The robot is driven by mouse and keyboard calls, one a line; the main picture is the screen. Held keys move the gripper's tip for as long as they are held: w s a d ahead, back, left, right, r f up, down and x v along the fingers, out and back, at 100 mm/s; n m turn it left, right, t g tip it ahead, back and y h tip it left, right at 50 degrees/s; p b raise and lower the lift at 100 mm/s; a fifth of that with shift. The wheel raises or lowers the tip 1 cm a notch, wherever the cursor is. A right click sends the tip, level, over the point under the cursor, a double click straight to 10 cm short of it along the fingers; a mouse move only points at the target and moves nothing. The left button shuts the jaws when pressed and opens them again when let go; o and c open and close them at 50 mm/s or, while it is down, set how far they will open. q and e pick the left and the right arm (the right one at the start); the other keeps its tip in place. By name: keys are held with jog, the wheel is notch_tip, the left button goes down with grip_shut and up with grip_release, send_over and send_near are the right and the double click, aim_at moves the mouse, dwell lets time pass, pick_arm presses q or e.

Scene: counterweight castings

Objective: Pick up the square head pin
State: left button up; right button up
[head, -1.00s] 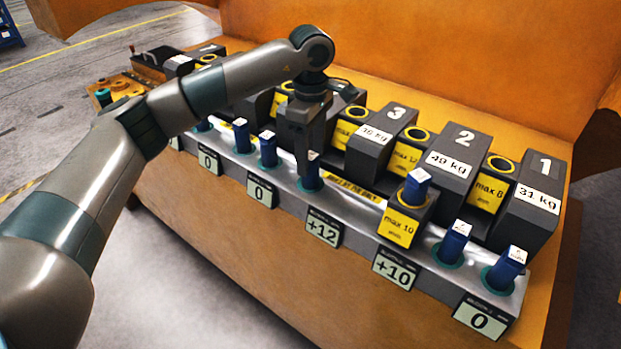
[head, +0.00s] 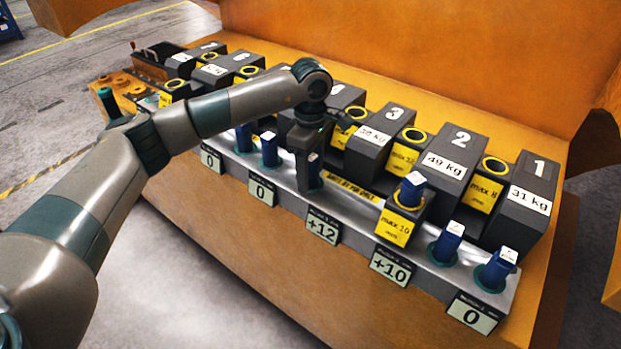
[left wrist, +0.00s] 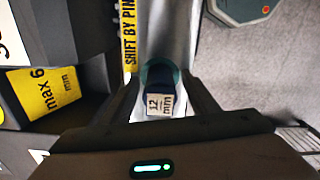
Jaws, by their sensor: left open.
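A blue pin (head: 314,166) with a white square head stands in a socket of the grey rail, behind the +12 plate. In the left wrist view its head (left wrist: 160,103) reads "12 mm", and a teal ring surrounds its base. My left gripper (head: 307,184) points down at this pin, open. In the left wrist view the pin head lies between the two spread fingers, with no clear contact. In the head view a finger partly hides the pin. Other blue square-headed pins stand along the rail, including one (head: 411,189) in a raised yellow-fronted block labelled max 10.
Dark numbered weights, such as the 31 kg one (head: 530,199), stand in a row behind the rail, with yellow-fronted socket blocks between them. The +12 plate (head: 323,226) and +10 plate (head: 390,266) hang on the rail's front. An orange wall rises behind.

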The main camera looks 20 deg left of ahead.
aim_at(311, 156)
pick_arm(q)
grip_shut()
jog(key=shift+r, duration=0.1)
jog(key=shift+w+r+b, duration=0.1)
jog(key=shift+r+b, duration=0.25)
jog(key=shift+r, duration=0.1)
notch_tip(311, 156, up, 8)
jog(key=b, duration=0.3)
jog(key=shift+r+b, duration=0.3)
jog(key=shift+r, duration=0.2)
